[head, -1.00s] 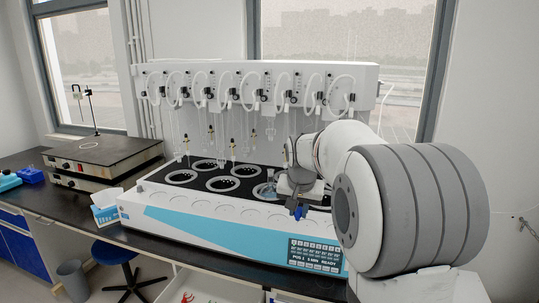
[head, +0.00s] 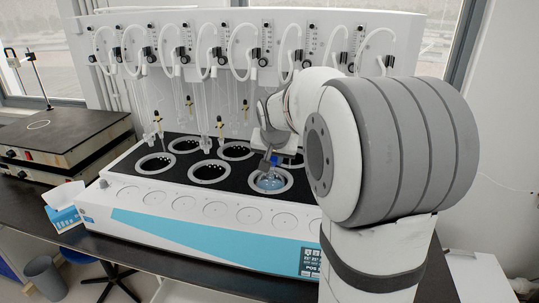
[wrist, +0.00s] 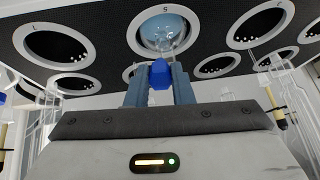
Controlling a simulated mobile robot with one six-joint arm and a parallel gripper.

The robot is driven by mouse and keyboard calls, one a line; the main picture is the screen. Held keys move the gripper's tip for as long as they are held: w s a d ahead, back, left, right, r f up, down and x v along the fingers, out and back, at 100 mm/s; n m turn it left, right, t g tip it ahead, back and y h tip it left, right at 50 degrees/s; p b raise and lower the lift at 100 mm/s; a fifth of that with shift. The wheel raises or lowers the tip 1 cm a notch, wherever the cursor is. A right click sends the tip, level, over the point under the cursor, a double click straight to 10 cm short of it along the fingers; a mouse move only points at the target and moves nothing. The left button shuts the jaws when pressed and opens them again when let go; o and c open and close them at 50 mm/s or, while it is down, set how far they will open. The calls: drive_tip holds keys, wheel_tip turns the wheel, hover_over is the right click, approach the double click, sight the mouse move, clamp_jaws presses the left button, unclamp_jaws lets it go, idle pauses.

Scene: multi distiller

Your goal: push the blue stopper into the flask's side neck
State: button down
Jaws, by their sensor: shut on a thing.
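My gripper (head: 268,157) is shut on the blue stopper (head: 275,160), over the front row of the distiller near the flask. In the wrist view the stopper (wrist: 159,75) sits between the two grey-blue fingers (wrist: 158,88). The round glass flask (head: 270,181) holds pale blue liquid and sits in a ringed well of the black top. The flask also shows in the wrist view (wrist: 163,30), straight beyond the stopper. The stopper's end overlaps the clear glass of the flask's neck in that view. I cannot tell whether they touch; the side neck's mouth is hidden.
The white distiller (head: 200,205) has several empty ringed wells (head: 210,171). Thin glass tubes (head: 203,110) hang over the back row, close to my gripper. A hot plate (head: 60,135) and a tissue box (head: 62,212) stand at the left.

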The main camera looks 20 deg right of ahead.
drive_tip(key=shift+b+x, duration=0.5)
drive_tip(key=shift+x, duration=1)
drive_tip(key=shift+b+x, duration=0.3)
drive_tip(key=shift+x, duration=0.65)
drive_tip(key=shift+a+b+x, duration=0.15)
drive_tip(key=shift+b+x, duration=0.3)
drive_tip(key=shift+x, duration=0.25)
drive_tip(key=shift+a+b+x, duration=0.1)
drive_tip(key=shift+b+x, duration=0.35)
drive_tip(key=shift+x, duration=0.25)
drive_tip(key=shift+f, duration=0.1)
drive_tip(key=c, duration=1.2)
unclamp_jaws()
drive_tip(key=v, duration=0.8)
